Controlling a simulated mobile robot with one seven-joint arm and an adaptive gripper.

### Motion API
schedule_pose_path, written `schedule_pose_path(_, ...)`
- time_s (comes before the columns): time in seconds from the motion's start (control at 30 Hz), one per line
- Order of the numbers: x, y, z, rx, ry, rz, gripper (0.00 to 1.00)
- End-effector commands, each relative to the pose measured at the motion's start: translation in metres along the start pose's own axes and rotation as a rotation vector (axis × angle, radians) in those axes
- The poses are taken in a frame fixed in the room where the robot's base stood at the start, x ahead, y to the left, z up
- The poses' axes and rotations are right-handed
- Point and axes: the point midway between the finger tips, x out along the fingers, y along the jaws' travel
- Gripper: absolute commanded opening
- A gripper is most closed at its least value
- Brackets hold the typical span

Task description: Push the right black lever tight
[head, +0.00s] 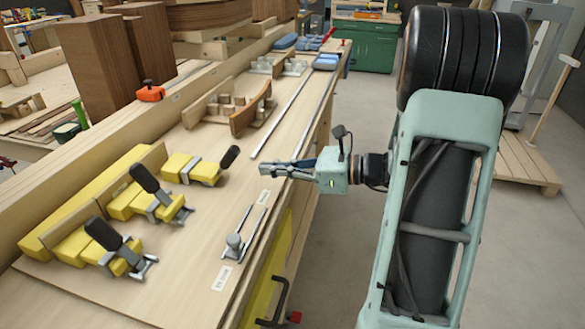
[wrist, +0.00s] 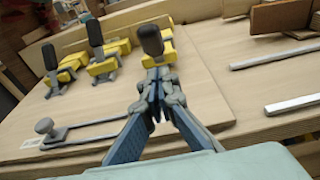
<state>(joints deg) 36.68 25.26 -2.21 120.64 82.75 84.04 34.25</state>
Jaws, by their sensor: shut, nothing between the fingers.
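Three yellow clamps with black levers stand in a row on the wooden workbench. The right black lever (head: 230,157) is the farthest of the three in the head view and slants up to the right from its yellow clamp (head: 190,169). It also shows in the wrist view (wrist: 151,40), just beyond my fingertips. The middle lever (head: 143,178) and the nearest lever (head: 103,235) slant up to the left. My gripper (head: 264,169) is shut and empty, to the right of the right lever, with a gap between them in the head view. In the wrist view the fingers (wrist: 157,92) hide part of that clamp.
A metal slide with a round knob (head: 236,241) lies on the board near the bench's front edge. Metal rails (head: 283,118) and curved wooden forms (head: 250,110) lie farther back. An orange item (head: 150,92) sits on the back ledge. The bench (head: 190,265) around the levers is mostly clear.

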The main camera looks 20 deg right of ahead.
Motion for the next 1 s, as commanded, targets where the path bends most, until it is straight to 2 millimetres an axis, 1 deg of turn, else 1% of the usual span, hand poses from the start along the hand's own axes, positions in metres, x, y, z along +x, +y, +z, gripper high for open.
schedule_pose_path(0.03,0.011,0.001,0.0,0.0,-0.001,0.004,0.0)
schedule_pose_path(0.1,0.018,0.001,0.011,-0.004,0.001,0.002,0.0)
schedule_pose_path(0.2,0.028,0.001,0.02,-0.003,0.0,0.002,0.0)
schedule_pose_path(0.3,0.034,0.001,0.025,-0.001,0.001,0.001,0.0)
schedule_pose_path(0.43,0.037,0.0,0.028,-0.001,0.001,0.001,0.0)
schedule_pose_path(0.8,0.037,0.0,0.029,-0.001,0.003,0.0,0.0)
schedule_pose_path(1.0,0.041,-0.005,0.036,-0.001,0.03,0.001,0.0)
